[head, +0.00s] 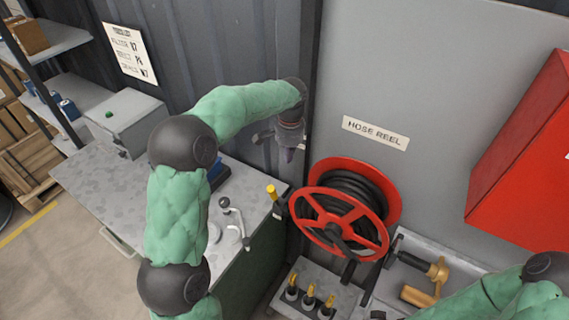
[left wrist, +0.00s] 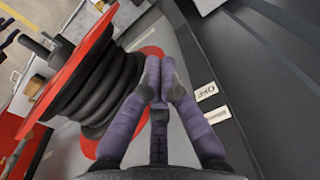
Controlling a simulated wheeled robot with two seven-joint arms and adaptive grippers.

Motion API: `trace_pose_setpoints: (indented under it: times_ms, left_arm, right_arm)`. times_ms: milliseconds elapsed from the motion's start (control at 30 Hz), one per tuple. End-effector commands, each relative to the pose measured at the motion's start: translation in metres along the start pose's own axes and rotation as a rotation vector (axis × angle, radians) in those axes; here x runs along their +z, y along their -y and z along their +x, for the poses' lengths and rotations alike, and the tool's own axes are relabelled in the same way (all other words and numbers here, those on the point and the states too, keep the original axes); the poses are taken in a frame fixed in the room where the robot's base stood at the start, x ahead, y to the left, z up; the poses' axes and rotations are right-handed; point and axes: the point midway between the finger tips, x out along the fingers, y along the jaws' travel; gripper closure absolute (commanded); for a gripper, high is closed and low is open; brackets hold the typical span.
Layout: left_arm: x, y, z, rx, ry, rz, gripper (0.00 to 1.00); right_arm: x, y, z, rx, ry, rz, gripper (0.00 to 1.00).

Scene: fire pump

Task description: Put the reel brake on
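The red hose reel (head: 313,204) with black hose stands against the grey wall in the head view, and also fills the left of the left wrist view (left wrist: 68,72). A short lever with a yellow grip (head: 272,192), likely the reel brake, stands just left of the reel. My left gripper (head: 288,153) points down above and slightly right of that lever, apart from it. In the left wrist view its fingertips (left wrist: 160,78) are together with nothing visible between them. An OFF label (left wrist: 207,91) and a second label lie right of the fingers. My right gripper is out of view.
A grey bench (head: 110,185) with a crank-like handle (head: 232,215) is at left. A block with several yellow-topped valves (head: 310,298) stands below the reel. A brass nozzle (head: 436,270) lies in a tray at right. A red cabinet (head: 525,160) juts from the wall.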

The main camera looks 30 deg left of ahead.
Motion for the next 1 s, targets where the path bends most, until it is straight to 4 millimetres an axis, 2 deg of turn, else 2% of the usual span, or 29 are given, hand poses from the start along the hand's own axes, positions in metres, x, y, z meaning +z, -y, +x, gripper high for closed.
trace_pose_setpoints:
  times_ms: [467, 700, 1000]
  left_arm:
    - [0.001, 0.0, 0.087, 0.001, 0.004, 0.0, 1.0]
    - [0.031, 0.0, 0.093, 0.001, 0.001, -0.002, 1.0]
    - [0.04, 0.0, 0.096, 0.0, 0.0, -0.001, 1.0]
  right_arm:
    - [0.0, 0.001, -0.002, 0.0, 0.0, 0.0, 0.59]
    - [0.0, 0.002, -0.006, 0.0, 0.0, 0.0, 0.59]
    - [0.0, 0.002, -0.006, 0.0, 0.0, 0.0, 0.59]
